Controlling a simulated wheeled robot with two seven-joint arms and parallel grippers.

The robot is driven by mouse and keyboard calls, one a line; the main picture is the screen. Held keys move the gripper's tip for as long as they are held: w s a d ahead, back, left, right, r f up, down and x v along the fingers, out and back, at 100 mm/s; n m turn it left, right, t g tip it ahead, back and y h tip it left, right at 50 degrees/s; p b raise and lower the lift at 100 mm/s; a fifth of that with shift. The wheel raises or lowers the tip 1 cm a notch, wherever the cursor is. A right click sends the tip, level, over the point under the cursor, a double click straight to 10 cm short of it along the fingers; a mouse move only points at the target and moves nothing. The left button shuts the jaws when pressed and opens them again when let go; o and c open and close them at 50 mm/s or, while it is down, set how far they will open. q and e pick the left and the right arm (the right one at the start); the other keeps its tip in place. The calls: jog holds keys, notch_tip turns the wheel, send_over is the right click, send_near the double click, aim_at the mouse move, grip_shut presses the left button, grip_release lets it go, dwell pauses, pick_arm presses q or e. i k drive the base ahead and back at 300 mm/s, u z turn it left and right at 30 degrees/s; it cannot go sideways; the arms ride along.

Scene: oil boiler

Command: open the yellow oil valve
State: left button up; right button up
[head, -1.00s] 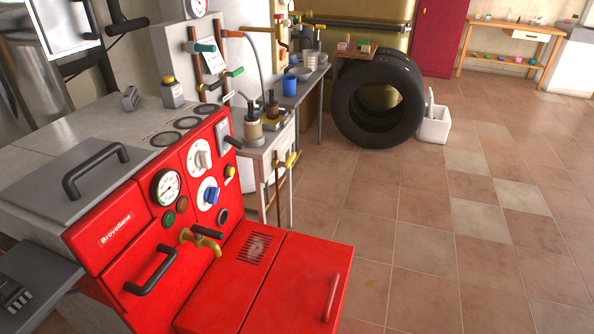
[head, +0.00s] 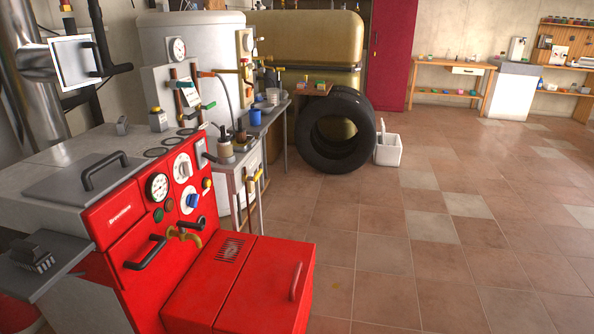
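A valve with a yellow handle (head: 254,176) sits on a thin upright pipe beside the small white cabinet, behind the red boiler. A brass tap (head: 184,235) with a dark handle is on the front of the red boiler (head: 125,222). More yellow fittings (head: 246,42) show higher up by the big tank. I cannot tell for sure which of these is the oil valve, or whether it is open. Neither of my grippers is in view.
A black tire (head: 335,132) stands by the golden tank (head: 310,40), with a white bin (head: 388,150) to its right. A grey side shelf (head: 55,270) juts out at the left. The tiled floor (head: 450,235) on the right is clear.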

aim_at(254, 178)
jog(key=z, duration=0.9)
jog(key=i, duration=4)
jog(key=u, duration=1.9)
jog(key=i, duration=0.65)
jog(key=u, duration=0.6)
